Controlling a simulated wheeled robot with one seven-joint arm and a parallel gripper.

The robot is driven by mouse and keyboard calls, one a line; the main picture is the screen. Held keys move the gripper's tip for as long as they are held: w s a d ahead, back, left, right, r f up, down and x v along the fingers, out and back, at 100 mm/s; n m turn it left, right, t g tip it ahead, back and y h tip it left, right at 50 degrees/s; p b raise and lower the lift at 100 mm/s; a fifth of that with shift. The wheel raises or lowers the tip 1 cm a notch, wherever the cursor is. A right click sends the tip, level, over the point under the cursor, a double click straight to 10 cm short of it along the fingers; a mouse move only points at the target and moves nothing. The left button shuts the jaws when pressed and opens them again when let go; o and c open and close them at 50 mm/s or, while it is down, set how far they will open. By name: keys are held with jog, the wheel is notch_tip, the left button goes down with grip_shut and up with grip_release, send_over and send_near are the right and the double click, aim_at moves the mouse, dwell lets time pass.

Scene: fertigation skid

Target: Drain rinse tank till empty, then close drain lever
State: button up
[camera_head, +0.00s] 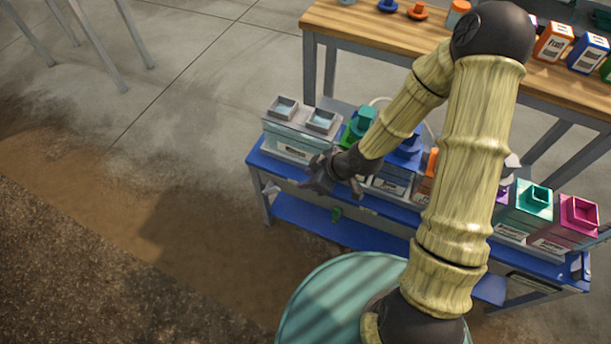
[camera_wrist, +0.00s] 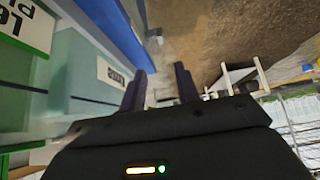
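A pale, see-through tank (camera_head: 290,145) with two square openings on top stands at the left end of the blue skid; it may be the rinse tank, but its label is too small to read. In the wrist view a pale green tank (camera_wrist: 80,75) with a white label fills the left. My gripper (camera_head: 338,187) is in front of the skid's upper deck, right of that end tank. Its two dark fingers (camera_wrist: 160,88) are apart with nothing between them. The water level is unclear.
Several coloured tanks, including a teal one (camera_head: 527,208) and a magenta one (camera_head: 572,222), stand along the skid, partly behind my arm. A wooden bench (camera_head: 360,30) with bottles is behind. The skid's lower blue shelf (camera_head: 310,215) looks bare. Floor at left is open.

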jog(key=shift+c, duration=0.2)
jog(key=c, duration=0.4)
jog(key=shift+w+d+r, duration=0.1)
jog(key=shift+d, duration=0.3)
grip_shut()
jog(key=d+r+m+h, duration=0.5)
jog(key=d+r, duration=0.1)
jog(key=d, duration=0.5)
jog(key=s+d+r+m+h, duration=0.2)
jog(key=s+d+r+m, duration=0.4)
jog(key=r+m, duration=0.3)
jog(key=shift+s+d+r, duration=0.2)
jog(key=shift+s+r, duration=0.15)
jog(key=shift+s, duration=0.3)
